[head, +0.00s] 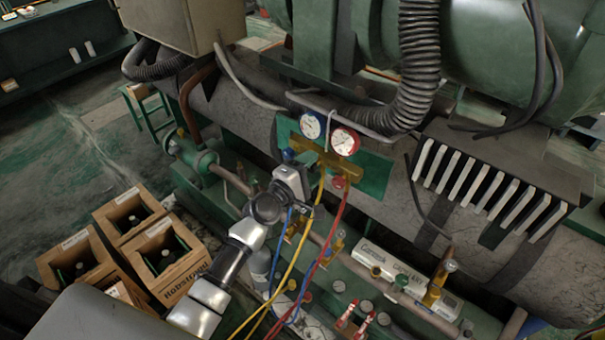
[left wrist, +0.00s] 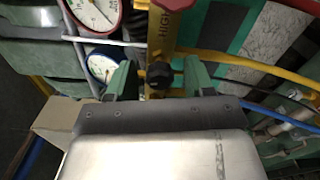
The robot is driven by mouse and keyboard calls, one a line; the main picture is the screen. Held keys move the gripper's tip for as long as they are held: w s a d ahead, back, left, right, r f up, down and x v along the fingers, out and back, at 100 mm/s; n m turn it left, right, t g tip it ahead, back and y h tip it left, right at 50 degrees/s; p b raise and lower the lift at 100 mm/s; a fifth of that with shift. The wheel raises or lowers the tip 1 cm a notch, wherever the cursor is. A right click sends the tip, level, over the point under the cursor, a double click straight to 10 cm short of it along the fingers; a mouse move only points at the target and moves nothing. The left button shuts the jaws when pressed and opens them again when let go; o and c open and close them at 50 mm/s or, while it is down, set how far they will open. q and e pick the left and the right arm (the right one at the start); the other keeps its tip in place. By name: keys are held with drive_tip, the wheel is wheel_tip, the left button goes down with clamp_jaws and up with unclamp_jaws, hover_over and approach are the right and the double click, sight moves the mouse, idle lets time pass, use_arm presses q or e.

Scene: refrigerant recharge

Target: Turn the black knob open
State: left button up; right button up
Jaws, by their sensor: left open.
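The black knob (left wrist: 159,76) is a small dark round cap on the yellow manifold (left wrist: 163,32) in the left wrist view. My left gripper (left wrist: 158,72) is open, with one green finger on each side of the knob; I cannot tell if either touches it. In the head view my left gripper (head: 297,168) is at the manifold (head: 322,157), below the gauges, and the black knob is not distinguishable there. A red knob (left wrist: 173,4) is on the same manifold. My right gripper is not in view.
A blue-rimmed gauge (head: 312,125) and a red-rimmed gauge (head: 345,141) sit above the manifold. A yellow hose (head: 296,259) and a red hose (head: 331,236) hang below it. Wooden crates (head: 129,214) with bottles stand at left. A large grey pipe (head: 393,197) runs behind.

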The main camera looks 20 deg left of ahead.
use_arm(q)
drive_tip(key=b+v, duration=0.1)
drive_tip(key=v, duration=0.9)
drive_tip(key=shift+s+b, duration=0.25)
drive_tip(key=shift+b, duration=0.05)
drive_tip(key=shift+a, duration=0.1)
